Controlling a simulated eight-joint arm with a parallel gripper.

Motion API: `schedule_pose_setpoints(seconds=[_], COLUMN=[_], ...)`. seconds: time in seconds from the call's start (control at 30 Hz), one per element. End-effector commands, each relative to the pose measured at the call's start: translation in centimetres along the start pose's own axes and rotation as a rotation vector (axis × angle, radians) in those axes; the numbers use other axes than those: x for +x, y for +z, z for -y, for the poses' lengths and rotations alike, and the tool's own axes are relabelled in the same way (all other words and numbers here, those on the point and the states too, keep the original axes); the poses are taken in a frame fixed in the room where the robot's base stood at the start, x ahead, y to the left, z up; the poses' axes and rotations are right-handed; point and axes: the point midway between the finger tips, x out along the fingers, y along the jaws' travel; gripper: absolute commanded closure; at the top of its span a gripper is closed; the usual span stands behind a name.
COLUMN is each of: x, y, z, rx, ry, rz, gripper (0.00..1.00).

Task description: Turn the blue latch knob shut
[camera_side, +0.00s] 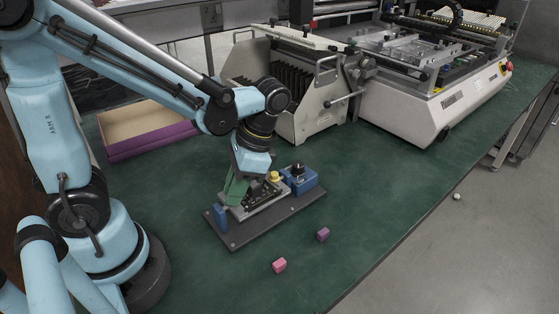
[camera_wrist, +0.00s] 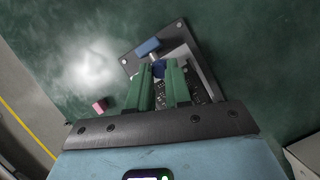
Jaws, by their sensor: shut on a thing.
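The blue latch knob (camera_wrist: 158,69) shows between my green fingertips in the wrist view, at the end of a short shaft from a blue block (camera_wrist: 147,47). My gripper (camera_side: 236,192) is low over the left part of the fixture and shut on the knob. In the side view the fingers hide the knob, and the blue block (camera_side: 220,215) stands just left of them. The dark base plate (camera_side: 258,230) carries a light metal frame with a dark board in it. The latch's exact angle is not clear.
A blue box (camera_side: 303,184) with a black knob and a yellow button stand at the plate's right end. A pink cube (camera_side: 279,265) and a purple cube (camera_side: 323,234) lie in front. A purple-sided tray (camera_side: 150,140) and a slotted rack (camera_side: 300,100) are behind.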

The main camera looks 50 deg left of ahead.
Motion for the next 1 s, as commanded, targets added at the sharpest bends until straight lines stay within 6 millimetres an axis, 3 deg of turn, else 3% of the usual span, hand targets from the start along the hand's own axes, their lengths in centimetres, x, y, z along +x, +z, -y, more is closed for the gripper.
schedule_pose_setpoints(seconds=[0.53, 0.57, 0.7, 1.0], x=[0.03, 0.02, 0.02, -0.02], y=[-0.04, -0.04, -0.04, -0.02], z=[-0.01, -0.01, -0.01, -0.02], rx=[0.024, 0.024, 0.023, 0.023], ry=[-0.011, -0.011, -0.011, -0.01], rz=[-0.003, -0.003, -0.002, -0.001], gripper=[1.0, 0.8, 0.59, 0.56])
